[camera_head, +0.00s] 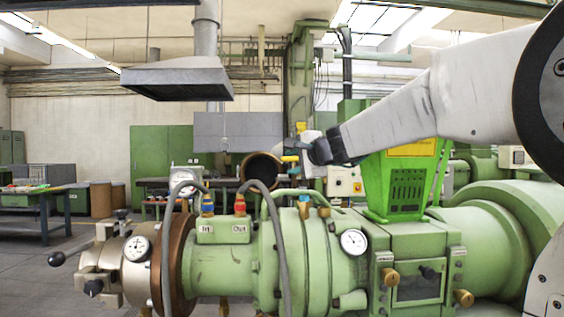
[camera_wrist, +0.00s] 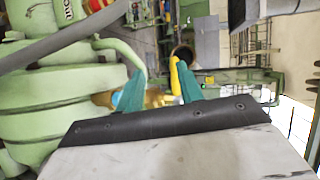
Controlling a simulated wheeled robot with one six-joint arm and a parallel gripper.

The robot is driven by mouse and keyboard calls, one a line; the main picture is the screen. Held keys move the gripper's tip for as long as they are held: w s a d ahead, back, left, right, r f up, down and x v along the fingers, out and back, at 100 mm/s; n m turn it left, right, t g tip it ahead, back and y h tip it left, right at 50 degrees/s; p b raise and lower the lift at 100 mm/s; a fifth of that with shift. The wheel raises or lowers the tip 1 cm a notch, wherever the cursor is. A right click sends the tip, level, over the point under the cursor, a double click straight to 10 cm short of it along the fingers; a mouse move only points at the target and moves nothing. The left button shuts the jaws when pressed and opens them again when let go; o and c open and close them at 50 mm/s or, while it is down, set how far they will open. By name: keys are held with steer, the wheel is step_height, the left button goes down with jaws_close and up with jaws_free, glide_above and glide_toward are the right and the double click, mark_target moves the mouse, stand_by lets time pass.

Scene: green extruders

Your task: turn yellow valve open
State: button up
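The yellow valve handle (camera_wrist: 175,76) shows in the wrist view as a short yellow lever above a brass fitting (camera_wrist: 154,97). My gripper (camera_wrist: 160,77) is open, its two teal fingers apart. The handle lies in the gap between them, close to the right finger; I cannot tell whether they touch. In the head view a small yellow piece (camera_head: 290,158) shows at the end of my arm, above the green machine. The fingers are too small there to make out clearly.
The green extruder (camera_head: 225,268) fills the foreground, with grey hoses (camera_head: 270,225), gauges (camera_head: 353,241) and a green hopper (camera_head: 402,185). A green pipe (camera_wrist: 122,50) curves near my left finger. A workbench (camera_head: 45,208) stands far left; the floor there is open.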

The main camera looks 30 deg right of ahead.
mark_target(292, 159)
steer(key=w+d+m, duration=0.1)
steer(key=w+d+r+h, duration=0.1)
steer(key=d, duration=0.1)
steer(key=shift+r+m+t, duration=0.1)
steer(key=shift+m+t, duration=0.2)
steer(key=shift+m, duration=0.1)
steer(key=w, duration=0.2)
steer(key=w+f, duration=0.1)
steer(key=w, duration=0.4)
steer(key=shift+a+f, duration=0.1)
steer(key=shift+f, duration=0.05)
jaws_close()
